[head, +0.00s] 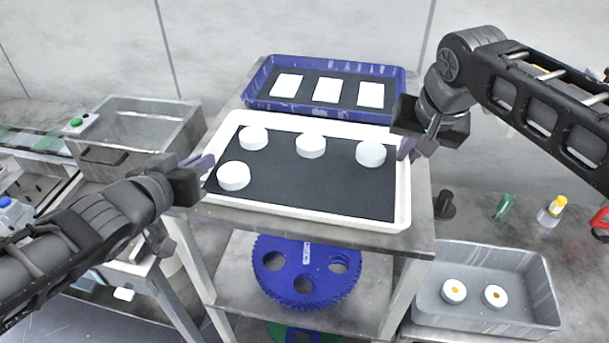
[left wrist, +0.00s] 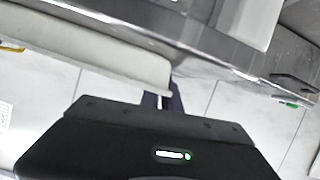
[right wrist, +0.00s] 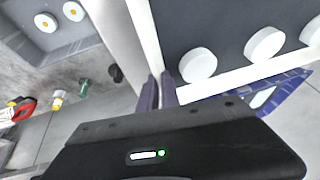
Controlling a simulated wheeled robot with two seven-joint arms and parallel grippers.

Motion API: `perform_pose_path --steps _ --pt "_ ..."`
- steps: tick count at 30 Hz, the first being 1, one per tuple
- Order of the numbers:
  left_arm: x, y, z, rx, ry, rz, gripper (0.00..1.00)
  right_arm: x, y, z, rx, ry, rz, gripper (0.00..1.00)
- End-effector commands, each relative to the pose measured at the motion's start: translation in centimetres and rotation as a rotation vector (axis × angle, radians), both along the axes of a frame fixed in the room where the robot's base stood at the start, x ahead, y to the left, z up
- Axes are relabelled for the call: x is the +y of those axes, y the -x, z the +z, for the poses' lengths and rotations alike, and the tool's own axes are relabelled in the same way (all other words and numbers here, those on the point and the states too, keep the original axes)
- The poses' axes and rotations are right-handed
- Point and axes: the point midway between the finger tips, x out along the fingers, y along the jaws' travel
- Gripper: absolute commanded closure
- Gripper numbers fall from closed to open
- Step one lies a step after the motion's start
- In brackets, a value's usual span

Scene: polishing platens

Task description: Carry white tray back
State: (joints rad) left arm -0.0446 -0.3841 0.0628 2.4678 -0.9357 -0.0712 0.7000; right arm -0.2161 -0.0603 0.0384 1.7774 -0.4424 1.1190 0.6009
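The white tray (head: 300,215) has a dark lining and carries several white round discs (head: 311,145). It is over the top of a grey metal cart; I cannot tell whether it rests on it or hangs just above. My left gripper (head: 207,164) is at the tray's left rim, and in the left wrist view its fingers (left wrist: 163,101) appear closed around the rim (left wrist: 110,55). My right gripper (head: 404,150) is at the right rim, and in the right wrist view its fingers (right wrist: 159,92) close on the rim near a corner.
A blue tray (head: 258,103) with white square pieces stands right behind the white tray. A blue toothed disc (head: 305,270) is on the lower shelf. A grey bin (head: 485,318) with two white rings is at right, near small bottles (head: 503,207). A metal basin (head: 150,125) stands left.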

Motion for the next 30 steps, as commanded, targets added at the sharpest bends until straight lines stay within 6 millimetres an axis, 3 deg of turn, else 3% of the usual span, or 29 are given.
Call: perform_pose_path --steps 6,20,30 --pt "0.0 0.0 0.2 0.0 0.0 0.0 0.76 0.0 0.0 0.2 -0.001 0.0 0.0 0.76" --pt "0.1 0.5 0.5 -0.002 -0.002 -0.001 0.76 0.0 0.0 0.2 0.0 -0.001 0.0 0.76" --pt "0.8 3.0 1.8 -0.009 0.002 -0.002 0.76 0.0 0.0 0.2 0.0 -0.001 0.0 0.76"
